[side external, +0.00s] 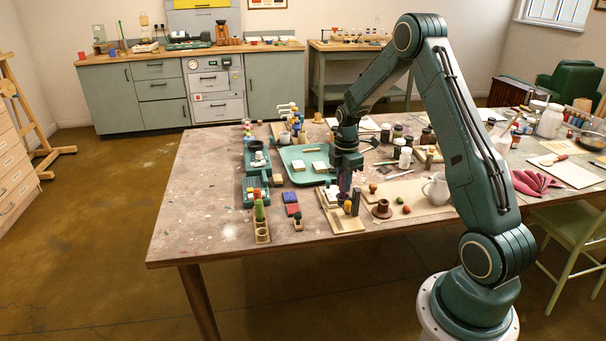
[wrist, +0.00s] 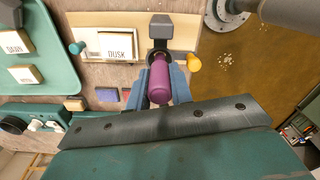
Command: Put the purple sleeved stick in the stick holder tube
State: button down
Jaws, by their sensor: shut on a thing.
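The purple sleeved stick (wrist: 160,82) is between the fingers of my gripper (wrist: 162,90), which is shut on it. In the side view my gripper (side external: 346,170) points down above a pale wooden board, with the purple stick (side external: 345,183) showing dimly below it. In the wrist view the far end of the stick overlaps a dark fixture (wrist: 160,30) on that board. I cannot tell whether they touch. I cannot say for sure which thing is the stick holder tube; a wooden rack (side external: 262,237) with a round opening stands at the table's front left.
The pale board (wrist: 208,48) carries a DUSK block (wrist: 117,46) and an orange peg (wrist: 194,63). A green tray (side external: 290,160) lies behind.

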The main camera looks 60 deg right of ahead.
jog(key=shift+f, duration=0.75)
dwell(0.8)
jog(key=c, duration=0.7)
grip_release()
jog(key=shift+s, duration=0.1)
jog(key=shift+c, duration=0.2)
jog(key=shift+f, duration=0.1)
jog(key=shift+c, duration=0.3)
jog(key=shift+o, duration=0.6)
jog(key=shift+r, duration=4.05)
